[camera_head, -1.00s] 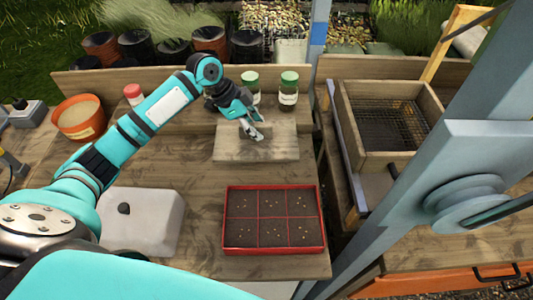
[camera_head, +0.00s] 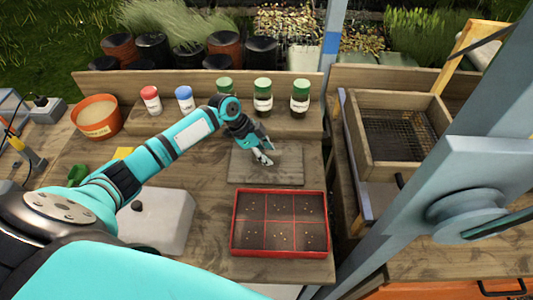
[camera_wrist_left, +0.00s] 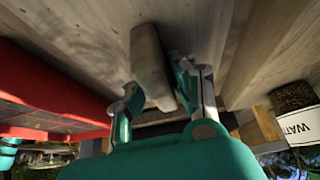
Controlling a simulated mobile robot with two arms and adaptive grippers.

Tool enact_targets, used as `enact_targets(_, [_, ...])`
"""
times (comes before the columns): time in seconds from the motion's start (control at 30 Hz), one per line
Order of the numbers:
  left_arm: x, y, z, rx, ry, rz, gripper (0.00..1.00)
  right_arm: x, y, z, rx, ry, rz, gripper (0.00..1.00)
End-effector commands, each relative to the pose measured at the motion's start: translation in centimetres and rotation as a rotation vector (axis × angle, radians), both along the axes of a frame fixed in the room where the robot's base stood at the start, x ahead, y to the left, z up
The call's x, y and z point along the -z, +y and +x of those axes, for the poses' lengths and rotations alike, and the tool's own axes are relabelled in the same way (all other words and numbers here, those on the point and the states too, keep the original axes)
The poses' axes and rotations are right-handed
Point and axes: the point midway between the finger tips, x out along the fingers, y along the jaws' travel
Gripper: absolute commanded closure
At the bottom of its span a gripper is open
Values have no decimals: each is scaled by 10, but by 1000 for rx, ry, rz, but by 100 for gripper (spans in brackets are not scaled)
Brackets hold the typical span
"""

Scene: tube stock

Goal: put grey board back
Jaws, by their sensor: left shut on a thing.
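The grey board (camera_head: 268,175) is a flat weathered wooden plate. In the head view it is level, just behind the red seed tray (camera_head: 233,240) and in front of the shelf. My left gripper (camera_head: 263,158) is over its middle. In the left wrist view the gripper (camera_wrist_left: 165,95) is shut on a grey block (camera_wrist_left: 150,62), which looks like the board's handle. I cannot tell whether the board's underside touches the bench. The right gripper is not in view.
A raised shelf (camera_head: 215,124) behind carries green-lidded jars (camera_head: 263,102), a red-capped jar (camera_head: 150,103) and a blue-capped jar (camera_head: 185,103). A wooden sieve box (camera_head: 365,160) stands right. A pale block (camera_head: 160,220) lies left of the tray, on the bench (camera_head: 212,210).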

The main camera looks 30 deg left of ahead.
Motion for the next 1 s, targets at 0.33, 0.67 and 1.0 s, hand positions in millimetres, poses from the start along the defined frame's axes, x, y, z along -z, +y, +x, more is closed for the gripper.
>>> enact_targets(0.33, [3, 0, 0, 0, 0, 0, 55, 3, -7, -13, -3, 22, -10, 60])
enact_targets(0.67, [-3, 0, 0, 0, -1, 0, 55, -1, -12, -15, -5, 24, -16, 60])
enact_targets(1.0, [-52, 29, -12, 0, -4, 3, 55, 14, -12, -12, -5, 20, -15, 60])
